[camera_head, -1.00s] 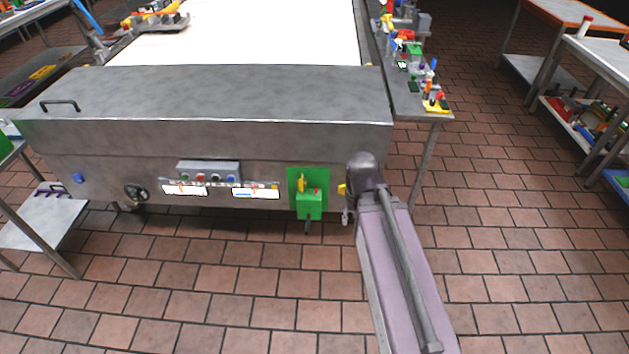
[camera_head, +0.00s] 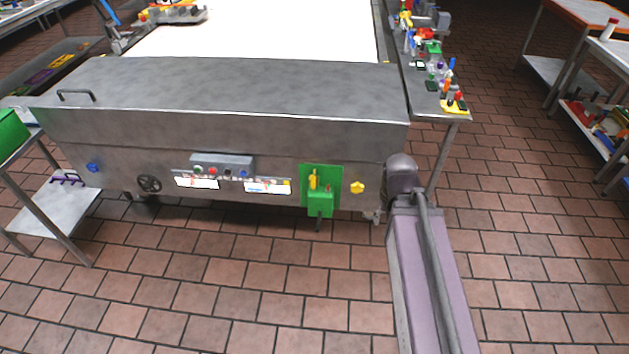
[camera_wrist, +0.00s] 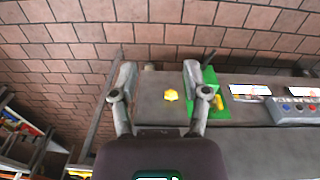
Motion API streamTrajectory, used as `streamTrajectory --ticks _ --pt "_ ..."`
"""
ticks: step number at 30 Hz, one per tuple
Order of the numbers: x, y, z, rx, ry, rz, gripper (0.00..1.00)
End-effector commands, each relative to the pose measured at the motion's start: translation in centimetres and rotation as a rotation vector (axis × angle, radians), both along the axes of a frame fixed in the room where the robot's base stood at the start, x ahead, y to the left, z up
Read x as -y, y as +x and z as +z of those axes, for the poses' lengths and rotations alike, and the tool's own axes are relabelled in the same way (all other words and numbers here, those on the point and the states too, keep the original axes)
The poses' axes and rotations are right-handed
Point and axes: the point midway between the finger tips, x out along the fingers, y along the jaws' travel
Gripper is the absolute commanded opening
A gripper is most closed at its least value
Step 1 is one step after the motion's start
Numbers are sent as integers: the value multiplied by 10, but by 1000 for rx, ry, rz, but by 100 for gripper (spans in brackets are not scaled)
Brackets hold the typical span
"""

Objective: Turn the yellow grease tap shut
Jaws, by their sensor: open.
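The yellow grease tap (camera_head: 357,187) is a small yellow knob on the front of the grey machine, right of a green panel. In the wrist view the tap (camera_wrist: 171,95) shows between the two fingers, a little nearer the right finger. My gripper (camera_wrist: 160,70) is open and empty, its fingers spread wide. I cannot tell how far the fingertips are from the machine, but they do not visibly touch the tap. In the head view my arm stands just right of the tap and my gripper is hidden behind it.
The green panel (camera_head: 333,174) with a green box and yellow lever is close beside the tap; it also shows by the right finger (camera_wrist: 222,88). A button box (camera_head: 222,163) and handwheel (camera_head: 149,184) are further left. A side table (camera_head: 455,113) stands behind my arm. Tiled floor in front is clear.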

Motion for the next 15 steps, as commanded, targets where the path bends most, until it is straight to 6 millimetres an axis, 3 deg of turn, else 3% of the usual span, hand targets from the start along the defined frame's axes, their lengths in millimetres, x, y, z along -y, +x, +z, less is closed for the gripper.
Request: streamTrajectory --ticks 8,15 --pt "-2 22 -38 75 -124 153 60" --pt "2 56 -75 169 -322 402 60"
